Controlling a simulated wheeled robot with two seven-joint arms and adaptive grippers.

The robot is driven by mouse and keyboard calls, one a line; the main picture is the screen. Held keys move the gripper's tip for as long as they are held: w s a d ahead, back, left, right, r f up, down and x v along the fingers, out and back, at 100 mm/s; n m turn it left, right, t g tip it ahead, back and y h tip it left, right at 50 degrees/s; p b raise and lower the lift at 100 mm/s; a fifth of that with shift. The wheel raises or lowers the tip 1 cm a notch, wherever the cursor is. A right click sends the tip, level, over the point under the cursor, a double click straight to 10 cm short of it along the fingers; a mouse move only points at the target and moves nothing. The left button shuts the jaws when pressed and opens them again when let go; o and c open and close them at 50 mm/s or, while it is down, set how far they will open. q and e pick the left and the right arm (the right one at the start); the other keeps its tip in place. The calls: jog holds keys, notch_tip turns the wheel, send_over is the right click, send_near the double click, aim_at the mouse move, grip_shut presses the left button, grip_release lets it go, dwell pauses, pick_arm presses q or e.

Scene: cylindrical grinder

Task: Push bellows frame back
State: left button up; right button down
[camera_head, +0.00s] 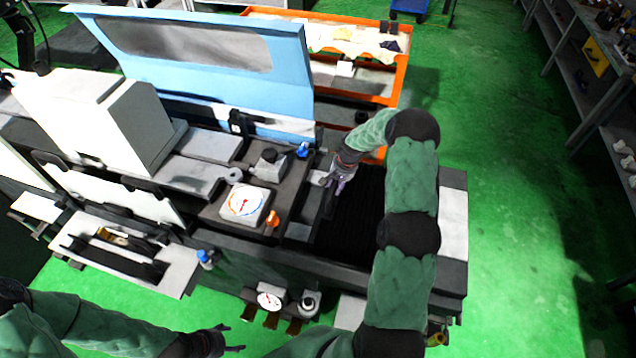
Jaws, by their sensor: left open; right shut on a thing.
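The black ribbed bellows (348,232) lies on top of the grinder's bed, right of the dial block. Its frame, a dark upright edge (326,205), is at the left end of the bellows, partly hidden by my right gripper. My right gripper (335,182) reaches in from the right over the bellows, with its fingers shut at this frame; the exact contact is too small to make out. My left gripper (238,338) is open and empty, low in front of the machine over the green floor, apart from the bellows.
A white dial block (245,204) with an orange knob (272,219) sits left of the bellows. A raised blue cover (205,55) stands behind. A gauge (268,300) projects at the machine's front. An orange cart (388,85) stands beyond; green floor at right is clear.

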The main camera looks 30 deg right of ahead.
jog(key=s+d+b, duration=0.1)
jog(key=s+d, duration=0.2)
jog(key=s, duration=0.1)
jog(key=s+d, duration=0.4)
jog(key=shift+s+b, duration=0.1)
jog(key=shift+b, duration=0.3)
jog(key=c, duration=0.8)
grip_release()
jog(key=shift+r, duration=0.1)
notch_tip(320, 180, up, 12)
jog(key=s+d, duration=0.1)
jog(key=shift+s+d+f, duration=0.2)
jog(key=shift+s+d, duration=0.05)
jog(key=shift+s, duration=0.1)
jog(key=shift+f, duration=0.1)
